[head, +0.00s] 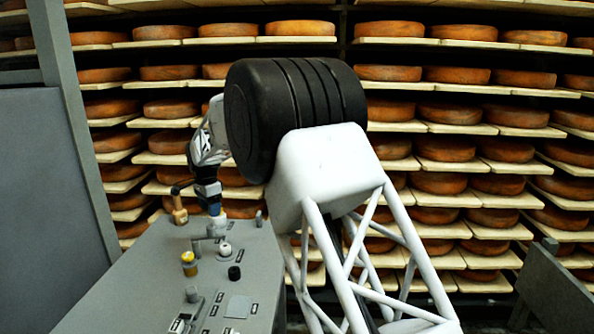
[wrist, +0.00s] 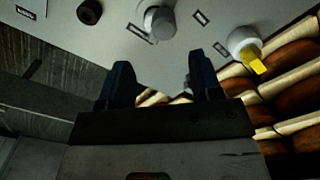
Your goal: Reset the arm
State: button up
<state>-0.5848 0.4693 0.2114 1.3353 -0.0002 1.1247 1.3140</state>
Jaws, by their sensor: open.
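My gripper (head: 210,208) is above the far end of a grey control console (head: 130,285) in the head view. In the wrist view my gripper (wrist: 162,78) has its two dark fingers apart, with nothing between them. The console's edge and some cheese shelving show behind the fingers. In the head view, the gap between the fingers is too small to make out clearly.
The console carries a tan handle (head: 179,207), a grey lever (head: 207,233), a yellow-topped knob (head: 189,264), a black knob (head: 235,273) and labels. Shelves of orange cheese wheels (head: 455,114) fill the background. A grey panel (head: 45,200) stands at left.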

jog(key=s+d+r+n, duration=0.1)
jog(key=s+d+r, duration=0.45)
jog(key=d, duration=0.65)
jog(key=s+d+r+n+t, duration=0.1)
jog(key=s+d+r+n, duration=0.1)
jog(key=s+d+r, duration=0.65)
jog(key=s+d+r+n, duration=0.1)
jog(key=s+d, duration=0.4)
jog(key=d, duration=0.9)
jog(key=s+d+n+t, duration=0.1)
jog(key=s+d+n, duration=0.1)
jog(key=s+d, duration=1.35)
jog(key=s+d+f+n, duration=0.1)
jog(key=s+d+f, duration=0.1)
jog(key=s, duration=0.7)
jog(key=s+d+f+n, duration=0.1)
jog(key=s+d+f, duration=0.2)
jog(key=s, duration=0.6)
jog(key=shift+s+f+t, duration=0.2)
jog(key=shift+f+t, duration=0.1)
jog(key=shift+f, duration=0.5)
